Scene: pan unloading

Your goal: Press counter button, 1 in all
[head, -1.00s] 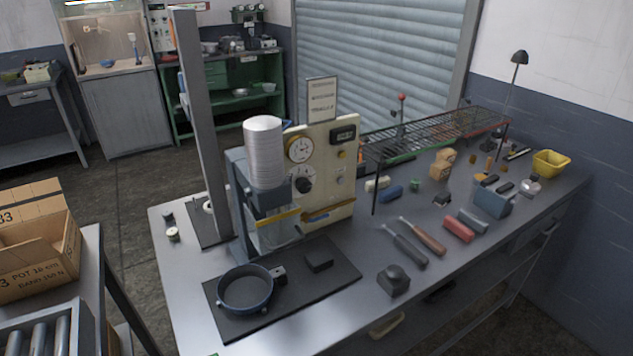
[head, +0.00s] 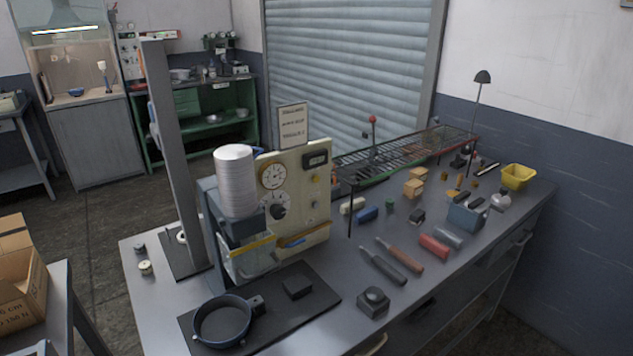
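A cream panel (head: 296,205) stands on the grey workbench, with round dials, a dark knob, a small dark display (head: 315,159) at its upper right and small buttons (head: 314,179) below that. A separate dark box with a round domed top (head: 374,299), like a push button, sits on the bench's front part. I cannot tell from the picture which of these is the counter button. Neither of my grippers is in view.
A blue ring-shaped pan (head: 223,321) and a dark block (head: 297,286) lie on a black mat (head: 262,327). Two handled tools (head: 384,266), a red cylinder (head: 433,246) and a wire rack (head: 400,158) are to the right. Bare bench surrounds the domed box.

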